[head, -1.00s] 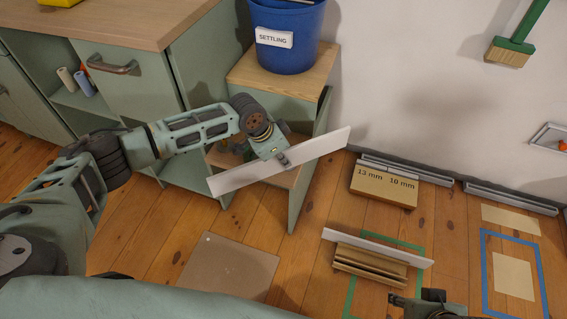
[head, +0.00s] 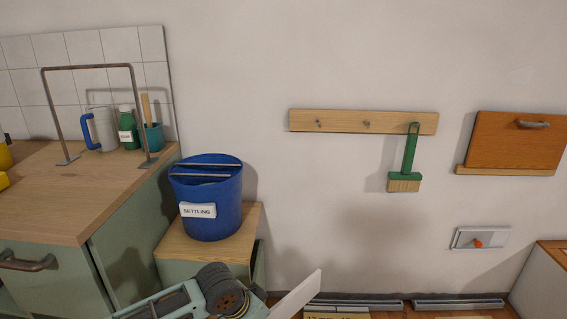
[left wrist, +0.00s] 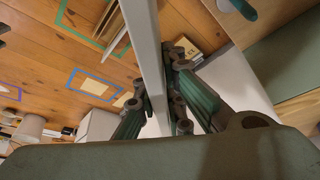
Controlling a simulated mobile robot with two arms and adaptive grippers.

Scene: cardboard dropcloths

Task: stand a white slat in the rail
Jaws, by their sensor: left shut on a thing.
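My left gripper (left wrist: 160,85) is shut on a white slat (left wrist: 149,35) in the left wrist view, with fingers on both its sides. In the head view a pale end of the slat (head: 296,297) shows tilted at the bottom edge, beside my left wrist; its fingers are out of that picture. In the left wrist view a slotted wooden rail (left wrist: 114,22) is partly visible inside green tape on the floor, apart from the slat and partly hidden by it. My right gripper is not in view.
A blue bucket (head: 207,212) marked SETTLING stands on a low cabinet near my left arm. Grey strips (head: 458,303) run along the wall's foot. A green brush (head: 407,165) hangs from a wooden peg board (head: 345,121). Blue tape (left wrist: 93,84) marks another floor area.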

